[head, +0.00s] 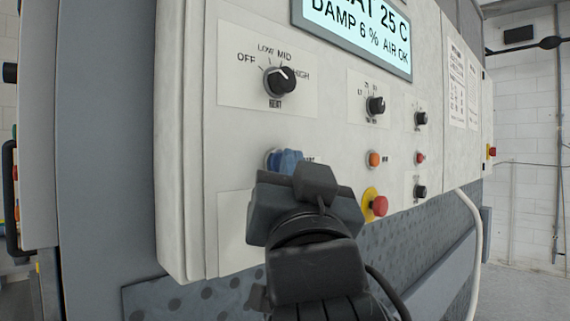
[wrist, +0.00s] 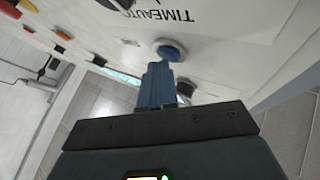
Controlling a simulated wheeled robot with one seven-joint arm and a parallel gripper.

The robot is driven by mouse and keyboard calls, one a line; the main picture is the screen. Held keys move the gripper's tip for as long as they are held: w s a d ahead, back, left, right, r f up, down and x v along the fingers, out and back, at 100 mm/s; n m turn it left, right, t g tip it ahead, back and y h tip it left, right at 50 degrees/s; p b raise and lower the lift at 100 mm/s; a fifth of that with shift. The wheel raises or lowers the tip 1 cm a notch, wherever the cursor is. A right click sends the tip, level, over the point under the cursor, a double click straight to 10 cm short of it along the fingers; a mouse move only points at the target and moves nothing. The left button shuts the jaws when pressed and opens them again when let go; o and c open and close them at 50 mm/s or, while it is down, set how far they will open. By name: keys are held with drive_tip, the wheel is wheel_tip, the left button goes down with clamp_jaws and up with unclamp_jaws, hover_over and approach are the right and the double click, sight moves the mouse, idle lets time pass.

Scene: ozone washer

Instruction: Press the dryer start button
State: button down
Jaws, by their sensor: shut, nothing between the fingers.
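A round blue button (head: 272,158) sits on the white control panel, left of a partly covered label of which only the last letters show. It also shows in the wrist view (wrist: 171,50), in a pale ring. My gripper (head: 290,157) has blue fingers and is in front of the button, hiding its right part. In the wrist view my gripper's fingers (wrist: 158,68) are together and empty, with the tips right at the button's lower edge. I cannot tell whether they touch it.
The panel carries a heat knob (head: 279,80), an orange button (head: 374,160), a small red button (head: 420,158) and a red mushroom button (head: 379,206) on yellow. A display (head: 358,35) at the top reads DAMP 6 % AIR OK. A pale hose (head: 474,240) hangs at the right.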

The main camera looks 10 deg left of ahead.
idle(0.6)
drive_tip(key=shift+s+d, duration=0.5)
drive_tip(key=shift+d, duration=0.1)
drive_tip(key=shift+d, duration=0.1)
drive_tip(key=s+d, duration=0.1)
drive_tip(key=d, duration=0.1)
drive_tip(key=s+d+p, duration=0.1)
drive_tip(key=s, duration=0.1)
drive_tip(key=shift+d, duration=0.4)
idle(0.4)
